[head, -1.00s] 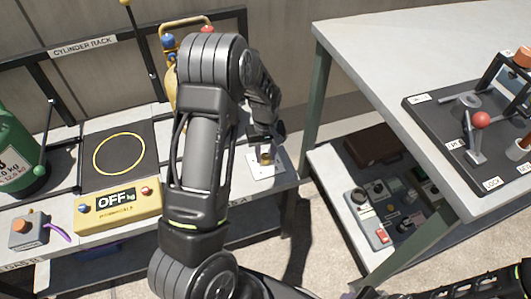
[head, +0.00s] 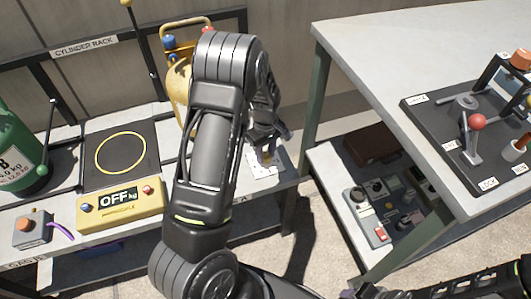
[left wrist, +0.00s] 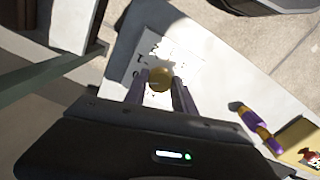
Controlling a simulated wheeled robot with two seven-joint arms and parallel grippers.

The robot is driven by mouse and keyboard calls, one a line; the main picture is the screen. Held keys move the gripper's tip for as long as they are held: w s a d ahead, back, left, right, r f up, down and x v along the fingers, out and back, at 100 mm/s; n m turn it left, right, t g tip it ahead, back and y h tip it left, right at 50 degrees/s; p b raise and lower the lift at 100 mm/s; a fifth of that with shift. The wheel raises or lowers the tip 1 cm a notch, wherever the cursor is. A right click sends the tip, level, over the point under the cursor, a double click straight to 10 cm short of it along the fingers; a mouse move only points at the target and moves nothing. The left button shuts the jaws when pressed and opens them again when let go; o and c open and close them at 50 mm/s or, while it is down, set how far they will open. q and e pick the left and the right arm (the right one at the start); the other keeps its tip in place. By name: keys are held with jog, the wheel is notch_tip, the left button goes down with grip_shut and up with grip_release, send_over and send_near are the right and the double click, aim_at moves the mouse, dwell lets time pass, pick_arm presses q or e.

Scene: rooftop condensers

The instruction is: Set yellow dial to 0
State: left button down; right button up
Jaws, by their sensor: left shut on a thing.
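The yellow dial (left wrist: 158,83) sits on a white plate (left wrist: 181,66) with dark markings, which are too small to read. In the left wrist view the two fingers of my left gripper (left wrist: 160,88) are on either side of the dial, shut on it. In the head view my left gripper (head: 268,146) reaches down over the dial (head: 267,158), and the plate (head: 262,174) shows below it. My left arm hides part of the bench there.
A yellow scale reading OFF (head: 120,204), a grey box with an orange button (head: 33,229) and a green cylinder (head: 20,150) stand to the left. A yellow cylinder (head: 178,85) is behind my arm. A table with a lever panel (head: 440,120) stands to the right.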

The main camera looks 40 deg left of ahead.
aim_at(266, 155)
pick_arm(q)
jog(key=c, duration=1)
grip_release()
jog(key=shift+c, duration=0.2)
jog(key=shift+r, duration=0.1)
notch_tip(266, 155, up, 8)
jog(key=shift+f+p, duration=0.2)
jog(key=shift+p, duration=0.4)
jog(key=shift+w, duration=0.1)
